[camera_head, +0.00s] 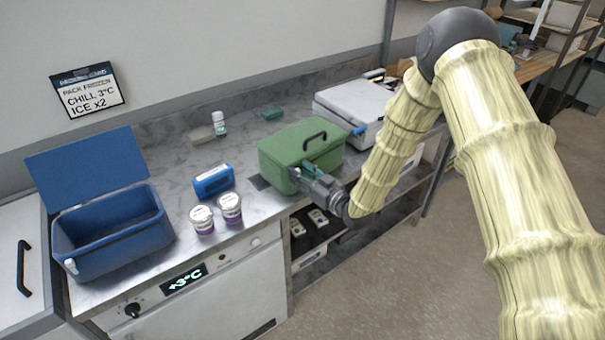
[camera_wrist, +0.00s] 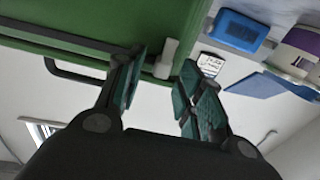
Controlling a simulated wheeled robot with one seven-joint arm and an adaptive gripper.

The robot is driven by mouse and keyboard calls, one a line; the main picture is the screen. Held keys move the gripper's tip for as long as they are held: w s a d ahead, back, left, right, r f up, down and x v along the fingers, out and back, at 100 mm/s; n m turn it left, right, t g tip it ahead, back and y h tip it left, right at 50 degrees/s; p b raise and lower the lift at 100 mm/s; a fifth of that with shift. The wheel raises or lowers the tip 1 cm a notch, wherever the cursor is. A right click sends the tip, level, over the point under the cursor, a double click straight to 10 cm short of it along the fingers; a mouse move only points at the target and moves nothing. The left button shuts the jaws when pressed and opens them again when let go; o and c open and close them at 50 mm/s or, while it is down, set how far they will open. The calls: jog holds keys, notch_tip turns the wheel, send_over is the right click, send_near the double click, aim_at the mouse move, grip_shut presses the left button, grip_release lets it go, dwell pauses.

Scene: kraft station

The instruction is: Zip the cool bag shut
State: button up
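My gripper (camera_head: 302,174) is at the front of this bag. In the wrist view my gripper (camera_wrist: 165,75) is open, with the pale tab between its fingertips; I cannot tell if they touch it. A blue bag (camera_head: 115,247) stands at the left with its lid raised and a white tab (camera_head: 71,266) at its front left corner.
Two white tubs (camera_head: 230,207) and a blue pack (camera_head: 212,181) stand between the bags. A white box (camera_head: 352,105) is right of the green bag. A white bottle (camera_head: 218,124) stands near the wall. An open shelf (camera_head: 318,240) lies below the counter.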

aim_at(343, 141)
grip_shut()
jog(key=w+d+b, duration=0.3)
jog(key=w+d, duration=0.1)
jog(key=d, duration=0.1)
jog(key=w+d+b, duration=0.3)
jog(key=w+d, duration=0.2)
jog(key=w+d+b, duration=0.3)
jog(key=w+d, duration=0.2)
jog(key=d, duration=0.1)
jog(key=shift+w, duration=0.1)
jog(key=shift+w+d+b, duration=0.3)
jog(key=shift+b, duration=0.05)
jog(key=shift+o, duration=0.3)
grip_release()
jog(key=v, duration=1.2)
